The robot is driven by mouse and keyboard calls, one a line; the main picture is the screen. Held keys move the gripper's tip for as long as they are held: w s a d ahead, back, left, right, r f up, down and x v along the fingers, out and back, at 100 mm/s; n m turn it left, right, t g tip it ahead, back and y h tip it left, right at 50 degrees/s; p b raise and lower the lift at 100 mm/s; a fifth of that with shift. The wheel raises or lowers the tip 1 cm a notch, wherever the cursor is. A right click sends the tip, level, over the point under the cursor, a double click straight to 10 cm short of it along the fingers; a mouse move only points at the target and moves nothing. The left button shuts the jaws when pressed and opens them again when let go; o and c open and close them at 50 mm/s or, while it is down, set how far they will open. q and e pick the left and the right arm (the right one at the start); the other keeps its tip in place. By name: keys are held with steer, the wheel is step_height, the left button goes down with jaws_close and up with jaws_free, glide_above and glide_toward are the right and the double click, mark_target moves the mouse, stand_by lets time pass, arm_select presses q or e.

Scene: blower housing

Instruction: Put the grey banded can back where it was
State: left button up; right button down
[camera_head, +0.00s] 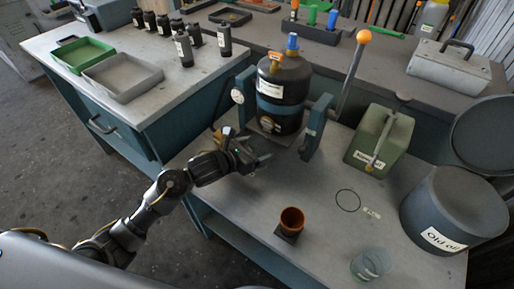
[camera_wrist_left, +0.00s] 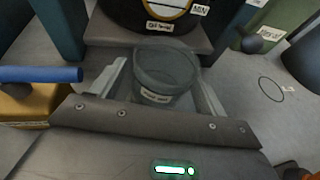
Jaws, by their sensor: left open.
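A grey can with a darker band at its rim and a small label (camera_wrist_left: 163,85) stands between the fingers of my left gripper (camera_wrist_left: 165,92) in the left wrist view. The fingers are open on either side of it; contact cannot be made out. In the head view my left gripper (camera_head: 254,151) is low at the front left of the dark blower housing (camera_head: 283,90), and I cannot make out this can there. A thin drawn circle (camera_head: 348,200) with a small label lies on the bench to the right; it also shows in the left wrist view (camera_wrist_left: 271,88). My right gripper is not in view.
A brown cup (camera_head: 291,219) on a dark square and a grey-green labelled vessel (camera_head: 370,265) stand near the bench front. A green canister (camera_head: 380,138) and a large grey drum (camera_head: 452,212) stand to the right. The bench around the circle is clear.

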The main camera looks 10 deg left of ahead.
arm_select(q)
steer(key=v, duration=1.1)
steer(key=shift+f, duration=0.15)
steer(key=shift+s+a+r, duration=0.25)
steer(key=shift+s+r, duration=0.05)
steer(key=shift+s, duration=0.1)
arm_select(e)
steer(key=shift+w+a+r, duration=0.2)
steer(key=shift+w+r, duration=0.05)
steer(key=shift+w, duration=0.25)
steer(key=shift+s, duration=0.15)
